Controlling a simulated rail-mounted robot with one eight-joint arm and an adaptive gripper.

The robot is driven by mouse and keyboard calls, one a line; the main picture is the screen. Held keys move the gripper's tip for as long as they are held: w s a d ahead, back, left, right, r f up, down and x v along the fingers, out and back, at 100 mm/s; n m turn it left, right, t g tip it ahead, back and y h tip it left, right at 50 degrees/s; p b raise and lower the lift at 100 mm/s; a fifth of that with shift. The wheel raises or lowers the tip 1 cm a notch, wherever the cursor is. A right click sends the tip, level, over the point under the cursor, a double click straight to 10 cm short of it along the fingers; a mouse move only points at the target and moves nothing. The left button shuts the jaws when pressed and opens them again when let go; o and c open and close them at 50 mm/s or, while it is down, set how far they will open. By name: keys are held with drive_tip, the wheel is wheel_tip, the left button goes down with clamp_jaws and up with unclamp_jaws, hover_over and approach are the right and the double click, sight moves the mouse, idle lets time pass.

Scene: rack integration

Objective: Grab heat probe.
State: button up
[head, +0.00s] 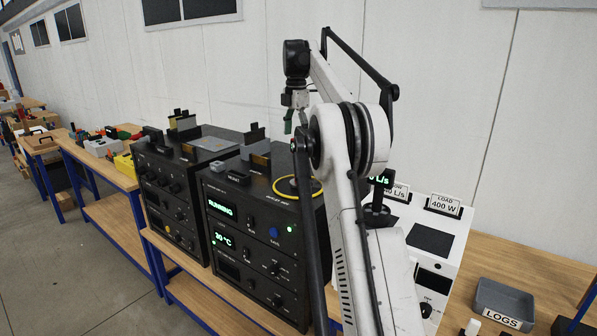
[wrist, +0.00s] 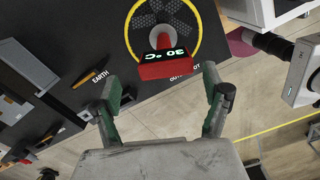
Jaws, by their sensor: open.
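The heat probe appears to be the red device (wrist: 166,70) with a lit "30 °C" display in the wrist view. It lies at the near edge of a yellow-ringed round grille (wrist: 192,58) on a black unit's top. The ring also shows in the head view (head: 322,191), but I cannot make out the probe there, where my arm covers part of the area. My gripper (wrist: 161,84) is open and empty. Its green fingers appear on either side of the probe, apart from it. In the head view my gripper (head: 289,121) hangs above the units.
Two black instrument units stand on the bench; the right one (head: 255,240) shows "RUNNING". A white device (head: 455,222) with a "LOAD 400 W" sign stands to the right. A grey tray (head: 503,300) labelled "LOGS" is at the lower right. Small blocks stand on the units' tops.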

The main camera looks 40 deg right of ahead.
sight(299, 150)
drive_tip(key=shift+s+d+f+p, duration=0.1)
drive_tip(key=shift+s+f+p, duration=0.15)
drive_tip(key=shift+f, duration=1.3)
drive_tip(key=shift+s+f+p, duration=0.2)
drive_tip(key=shift+f, duration=1.3)
drive_tip(key=shift+c, duration=0.6)
clamp_jaws()
drive_tip(key=shift+r, duration=0.15)
